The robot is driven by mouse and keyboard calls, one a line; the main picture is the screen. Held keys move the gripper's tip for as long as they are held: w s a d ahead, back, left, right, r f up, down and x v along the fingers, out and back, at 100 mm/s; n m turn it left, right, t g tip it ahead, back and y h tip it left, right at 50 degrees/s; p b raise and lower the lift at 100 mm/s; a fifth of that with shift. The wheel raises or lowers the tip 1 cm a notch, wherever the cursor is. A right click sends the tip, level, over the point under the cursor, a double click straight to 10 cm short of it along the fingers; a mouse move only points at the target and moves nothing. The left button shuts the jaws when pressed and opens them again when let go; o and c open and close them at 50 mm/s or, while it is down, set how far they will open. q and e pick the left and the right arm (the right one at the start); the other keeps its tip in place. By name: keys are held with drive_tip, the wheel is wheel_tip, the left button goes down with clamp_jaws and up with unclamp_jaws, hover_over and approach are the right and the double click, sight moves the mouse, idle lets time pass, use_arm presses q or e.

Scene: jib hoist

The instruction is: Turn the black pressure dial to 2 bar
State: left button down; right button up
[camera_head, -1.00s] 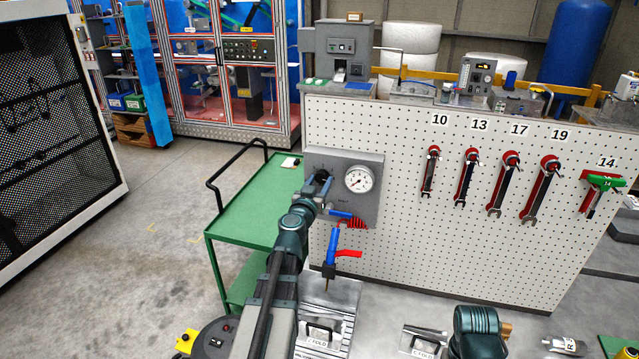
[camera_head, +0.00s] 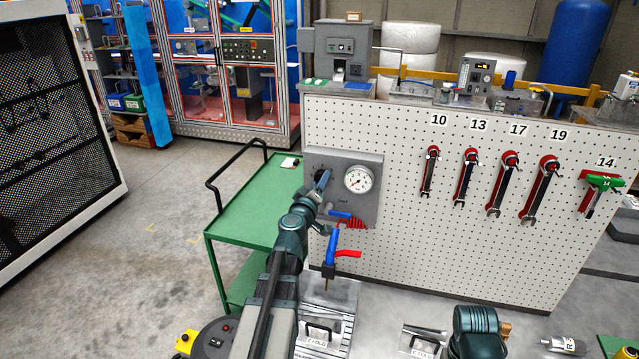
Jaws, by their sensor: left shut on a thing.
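The black pressure dial (camera_head: 313,174) is on the left side of a grey panel (camera_head: 370,212) fixed to the pegboard. It is mostly hidden behind my left gripper (camera_head: 322,180). My left gripper is shut on the dial, its fingers turned so that they look nearly edge-on. A round white pressure gauge (camera_head: 358,179) with a dark needle is just right of the dial; its numbers are too small to read. My right gripper is out of view; only part of my right arm shows at the bottom.
Several wrenches (camera_head: 507,185) hang on the pegboard to the right. The floor at left is clear.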

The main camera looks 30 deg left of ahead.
use_arm(q)
drive_tip(key=shift+r+n, duration=0.1)
drive_tip(key=shift+n, duration=4.8)
drive_tip(key=shift+s, duration=0.1)
drive_tip(key=shift+c, duration=1.6)
unclamp_jaws()
